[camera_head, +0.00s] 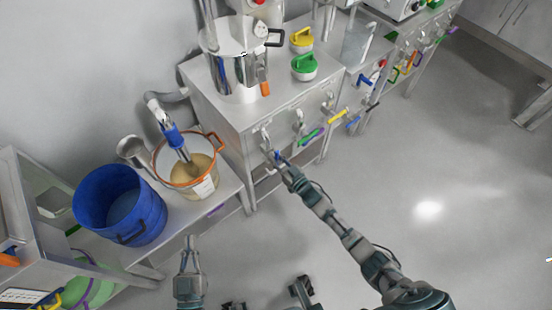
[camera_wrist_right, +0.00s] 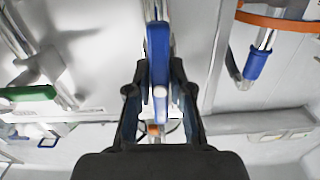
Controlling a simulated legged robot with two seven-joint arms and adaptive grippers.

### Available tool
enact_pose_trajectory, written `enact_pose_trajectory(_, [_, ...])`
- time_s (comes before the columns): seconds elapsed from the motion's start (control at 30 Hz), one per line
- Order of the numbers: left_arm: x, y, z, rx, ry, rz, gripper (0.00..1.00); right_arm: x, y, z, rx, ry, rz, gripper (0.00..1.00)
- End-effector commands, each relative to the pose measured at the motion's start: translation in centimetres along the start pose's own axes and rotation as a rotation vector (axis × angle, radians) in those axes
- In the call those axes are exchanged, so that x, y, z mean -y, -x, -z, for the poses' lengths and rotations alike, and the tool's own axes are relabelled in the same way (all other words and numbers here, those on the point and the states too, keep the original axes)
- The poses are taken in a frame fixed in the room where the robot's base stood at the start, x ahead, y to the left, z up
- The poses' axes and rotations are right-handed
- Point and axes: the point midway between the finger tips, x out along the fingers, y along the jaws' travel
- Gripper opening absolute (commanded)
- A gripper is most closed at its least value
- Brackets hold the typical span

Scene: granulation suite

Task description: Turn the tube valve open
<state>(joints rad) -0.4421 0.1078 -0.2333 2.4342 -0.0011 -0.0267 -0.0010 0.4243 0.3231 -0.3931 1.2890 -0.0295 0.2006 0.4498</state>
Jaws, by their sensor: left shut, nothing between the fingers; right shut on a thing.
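A blue valve handle (camera_wrist_right: 158,50) stands upright between the fingers of my right gripper (camera_wrist_right: 158,80) in the right wrist view. The gripper is shut on it. In the head view my right gripper (camera_head: 279,163) reaches the front left of the steel cabinet (camera_head: 240,112), where the handle is mostly hidden. A metal tube with a blue sleeve (camera_head: 173,136) runs down into an orange-rimmed pot (camera_head: 160,163); the sleeve also shows in the right wrist view (camera_wrist_right: 256,64). My left gripper (camera_head: 189,245) is shut and empty, in front of the low bench.
Green (camera_head: 312,135), yellow (camera_head: 338,116) and blue (camera_head: 355,122) handles line the front farther right. A blue bucket (camera_head: 120,205) stands on the low bench (camera_head: 218,194). A steel pot (camera_head: 235,70) and yellow and green-lidded containers (camera_head: 304,67) stand on the cabinet. The floor (camera_head: 400,195) at right is clear.

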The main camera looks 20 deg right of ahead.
Motion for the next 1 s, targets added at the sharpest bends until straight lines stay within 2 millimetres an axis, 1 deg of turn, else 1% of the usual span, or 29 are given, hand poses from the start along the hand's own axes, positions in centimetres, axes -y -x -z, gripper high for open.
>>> enact_pose_trajectory(0.2, [0.11, -0.15, -0.41, 0.021, -0.001, 0.001, 0.0, -0.1, 0.11, -0.15, 0.003, 0.049, -0.002, 0.0])
enact_pose_trajectory(0.63, [0.12, -0.16, -0.5, 0.026, -0.002, 0.001, 0.0, -0.08, 0.12, -0.21, 0.004, 0.06, -0.002, 0.0])
enact_pose_trajectory(0.67, [0.12, -0.16, -0.5, 0.026, -0.002, 0.001, 0.0, -0.08, 0.12, -0.21, 0.004, 0.06, -0.002, 0.23])
enact_pose_trajectory(0.7, [0.12, -0.16, -0.5, 0.026, -0.002, 0.001, 0.0, -0.08, 0.12, -0.21, 0.004, 0.06, -0.002, 0.33])
enact_pose_trajectory(0.73, [0.12, -0.16, -0.5, 0.026, -0.002, 0.001, 0.0, -0.07, 0.11, -0.2, 0.004, 0.06, -0.002, 0.4])
enact_pose_trajectory(0.77, [0.12, -0.16, -0.5, 0.026, -0.002, 0.001, 0.0, -0.06, 0.1, -0.18, 0.004, 0.06, -0.001, 0.45])
enact_pose_trajectory(1.0, [0.11, -0.12, -0.44, 0.025, -0.001, 0.001, 0.0, -0.02, 0.04, -0.11, 0.002, 0.059, -0.001, 0.45])
